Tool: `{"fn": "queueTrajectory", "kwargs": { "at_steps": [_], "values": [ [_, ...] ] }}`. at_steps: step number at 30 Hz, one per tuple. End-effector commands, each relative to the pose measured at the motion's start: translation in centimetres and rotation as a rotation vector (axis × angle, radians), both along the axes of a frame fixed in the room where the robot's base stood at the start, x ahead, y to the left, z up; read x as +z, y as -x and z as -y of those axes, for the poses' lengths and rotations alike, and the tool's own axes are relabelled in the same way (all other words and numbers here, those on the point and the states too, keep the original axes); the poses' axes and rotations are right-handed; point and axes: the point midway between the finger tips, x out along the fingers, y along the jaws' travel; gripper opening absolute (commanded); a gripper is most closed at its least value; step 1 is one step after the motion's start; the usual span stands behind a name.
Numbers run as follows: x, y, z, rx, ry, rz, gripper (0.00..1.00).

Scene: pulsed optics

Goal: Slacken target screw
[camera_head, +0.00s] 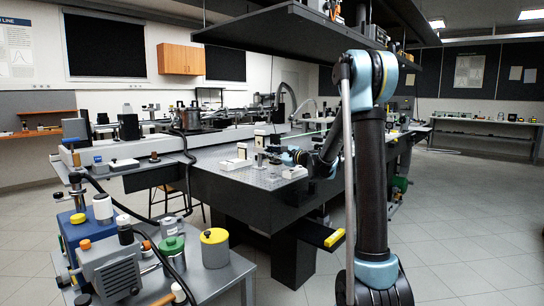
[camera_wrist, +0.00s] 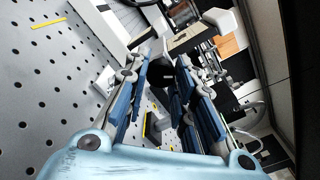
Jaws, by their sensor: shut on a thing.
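My gripper (camera_head: 282,152) reaches over the perforated optical table (camera_head: 236,178) at a small group of mounts in the head view. In the wrist view my gripper (camera_wrist: 163,72) has its blue-padded fingers on both sides of a dark part (camera_wrist: 166,66), and it is shut on it. The part's shape is mostly hidden between the fingers. I cannot tell whether it is the target screw; no screw head or thread shows clearly. A pale upright mount (camera_head: 260,140) stands just left of the gripper in the head view.
White blocks (camera_head: 236,164) sit on the table beside the mount. A dark shelf (camera_head: 290,30) hangs above. A bench (camera_head: 215,285) with a pump and jars is at the front left. A yellow-ended dark panel (camera_head: 333,239) juts out below the table edge. Floor at right is clear.

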Motion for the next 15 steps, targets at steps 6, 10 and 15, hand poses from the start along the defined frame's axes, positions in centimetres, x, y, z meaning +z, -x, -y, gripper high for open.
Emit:
{"fn": "queueTrajectory", "kwargs": {
  "at_steps": [6,10,15],
  "values": [
    [-0.08,0.13,-0.05,0.003,0.1,0.125,0.0],
    [-0.08,0.15,-0.06,0.003,0.172,0.218,0.0],
    [-0.09,0.19,-0.06,0.004,0.241,0.306,0.0]
  ]
}}
